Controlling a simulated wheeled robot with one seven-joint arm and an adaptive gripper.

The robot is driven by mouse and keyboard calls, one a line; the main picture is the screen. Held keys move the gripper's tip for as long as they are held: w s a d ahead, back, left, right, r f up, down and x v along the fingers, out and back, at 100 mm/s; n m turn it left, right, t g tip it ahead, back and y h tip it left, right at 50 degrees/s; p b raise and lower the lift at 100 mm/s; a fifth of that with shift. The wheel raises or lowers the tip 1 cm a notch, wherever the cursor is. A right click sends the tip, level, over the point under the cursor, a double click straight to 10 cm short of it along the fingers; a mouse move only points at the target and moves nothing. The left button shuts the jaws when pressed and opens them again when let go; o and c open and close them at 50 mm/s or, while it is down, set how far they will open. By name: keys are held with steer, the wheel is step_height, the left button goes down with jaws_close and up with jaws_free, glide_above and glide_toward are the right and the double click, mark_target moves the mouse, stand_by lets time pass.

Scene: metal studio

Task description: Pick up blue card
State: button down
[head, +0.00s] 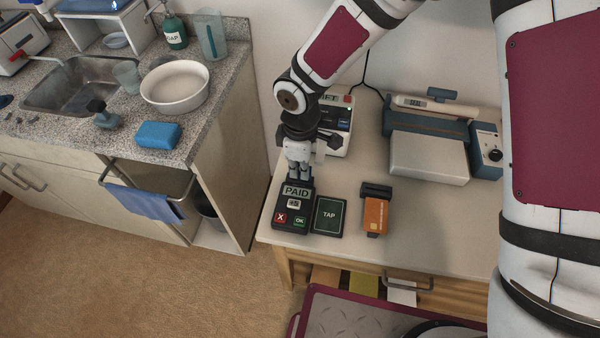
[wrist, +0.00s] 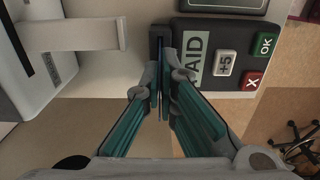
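The blue card (wrist: 163,68) shows edge-on in the wrist view as a thin blue strip between my fingertips. My gripper (wrist: 164,88) is nearly closed, with a finger on each side of the card. The card's far end is at the dark edge of the payment terminal (wrist: 209,58); I cannot tell whether it sits in a slot. In the head view my gripper (head: 299,172) points down at the back end of the terminal (head: 282,217), whose screen reads PAID. The card cannot be made out there.
A TAP pad (head: 329,216) and an orange item in a dark holder (head: 376,216) stand right of the terminal. A white device (head: 336,122) is close behind my gripper. A grey-lidded box (head: 428,158) is at the back right. The table's front right is clear.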

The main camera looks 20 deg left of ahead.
steer(key=shift+r+p, duration=0.5)
steer(key=shift+r, duration=0.3)
step_height(320, 180, up, 2)
steer(key=shift+r+p, duration=0.25)
steer(key=shift+p, duration=0.45)
steer(key=s+d+r+p, duration=0.1)
steer(key=s+d+p, duration=0.2)
steer(key=s, duration=1.2)
steer(key=d, duration=0.2)
steer(key=shift+d+p, duration=0.3)
steer(key=shift+p, duration=0.1)
steer(key=shift+w, duration=0.1)
